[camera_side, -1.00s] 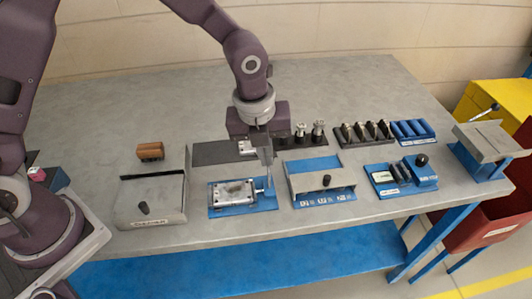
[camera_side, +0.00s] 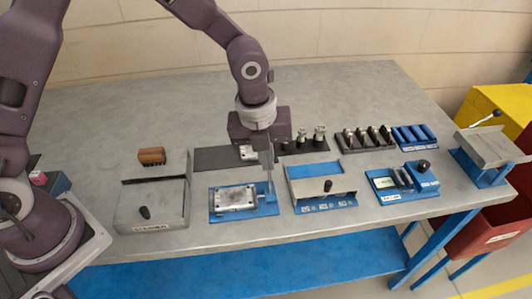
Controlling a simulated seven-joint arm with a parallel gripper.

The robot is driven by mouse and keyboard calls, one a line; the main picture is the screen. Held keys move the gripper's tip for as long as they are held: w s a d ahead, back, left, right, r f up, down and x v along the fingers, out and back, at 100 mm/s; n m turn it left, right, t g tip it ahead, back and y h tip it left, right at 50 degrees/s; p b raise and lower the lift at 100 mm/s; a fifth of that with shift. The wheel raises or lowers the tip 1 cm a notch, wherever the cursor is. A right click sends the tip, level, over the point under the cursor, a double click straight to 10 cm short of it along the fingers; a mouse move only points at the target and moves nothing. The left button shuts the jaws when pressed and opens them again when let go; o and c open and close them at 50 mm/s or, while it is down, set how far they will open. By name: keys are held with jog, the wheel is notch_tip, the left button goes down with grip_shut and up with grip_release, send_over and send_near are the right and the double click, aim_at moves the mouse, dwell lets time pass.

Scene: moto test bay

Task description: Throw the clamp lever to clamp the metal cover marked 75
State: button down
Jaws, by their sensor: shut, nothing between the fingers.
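A metal cover (camera_side: 236,197) lies flat on a blue base plate (camera_side: 216,217) near the front middle of the table. Its marking is too small to read. My gripper (camera_side: 269,187) points down at the right end of this fixture, its fingers shut and empty. The clamp lever is not clearly made out; it seems to be at the fixture's right side, close to or behind my fingertips. I cannot tell whether the fingers touch it.
A grey tray (camera_side: 165,214) with a dark knob stands left of the fixture, and a blue-floored tray (camera_side: 317,170) stands close on its right. Behind are a dark mat (camera_side: 212,158), a brown block (camera_side: 152,156) and racks of parts (camera_side: 366,140). The table's back left is clear.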

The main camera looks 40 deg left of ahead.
notch_tip(320, 180, up, 13)
jog(key=s, duration=0.3)
jog(key=s+a+r+n+t+y, duration=0.1)
jog(key=s+a+r+n, duration=0.2)
jog(key=s+a+n, duration=0.4)
jog(key=s+a+r+n+t, duration=0.1)
jog(key=s+a+r+n, duration=0.3)
jog(key=n, duration=0.5)
jog(key=s+a+f+n+t, duration=0.1)
jog(key=s+a+n, duration=0.1)
jog(key=s+n, duration=0.7)
jog(key=n, duration=0.3)
jog(key=shift+s+a+n+t+h, duration=0.15)
jog(key=shift+a+n+t+h, duration=0.15)
jog(key=shift+a+t, duration=0.1)
